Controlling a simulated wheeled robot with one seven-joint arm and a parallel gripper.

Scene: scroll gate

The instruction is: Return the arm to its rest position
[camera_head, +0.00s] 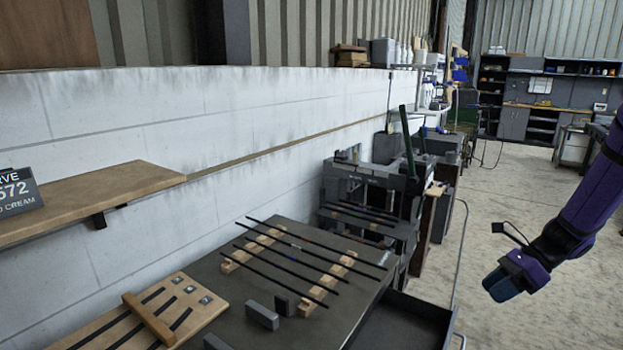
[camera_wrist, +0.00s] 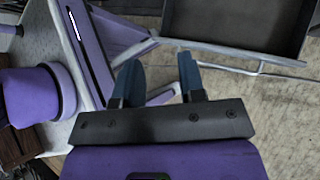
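My gripper (camera_head: 503,284) hangs in free air at the right of the head view, at the end of my purple arm. It is apart from the bench and the open drawer. In the wrist view my gripper (camera_wrist: 158,82) shows two blue fingers standing apart with nothing between them. Beyond them are the floor, my own purple base and part of a drawer.
A dark bench (camera_head: 342,262) carries several thin black rods on wooden racks (camera_head: 328,284). A dark open drawer (camera_head: 402,322) juts from its right side. A wooden board (camera_head: 150,318) lies at the front left. A wooden shelf (camera_head: 100,194) is on the wall. Concrete floor (camera_head: 520,190) is clear behind.

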